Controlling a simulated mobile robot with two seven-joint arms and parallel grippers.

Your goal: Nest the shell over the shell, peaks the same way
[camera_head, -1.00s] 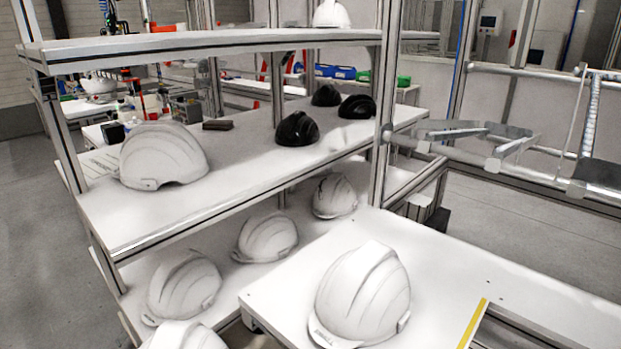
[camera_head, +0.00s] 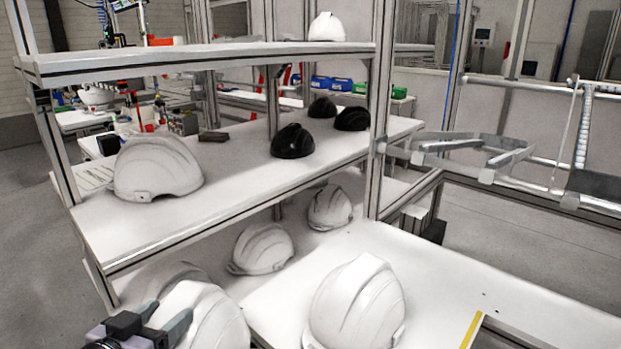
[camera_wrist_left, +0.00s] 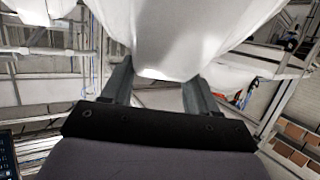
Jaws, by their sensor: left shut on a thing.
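A white helmet shell (camera_head: 210,325) is at the bottom left of the head view, partly cut off by the lower edge. My left gripper (camera_head: 165,319) is shut on its rim, one finger on each side. In the left wrist view the shell (camera_wrist_left: 180,40) fills the top middle, between the fingers (camera_wrist_left: 156,85). Another white shell (camera_head: 358,305) rests dome up on the near tabletop (camera_head: 450,270), to the right of the held one and apart from it in the picture. I cannot tell which way the held shell's peak points. My right gripper is not in view.
The shelf on the left holds a white helmet (camera_head: 155,168) and several black ones (camera_head: 293,141). More white helmets (camera_head: 262,248) sit on the lower shelf. A shelf post (camera_head: 375,150) stands behind the tabletop.

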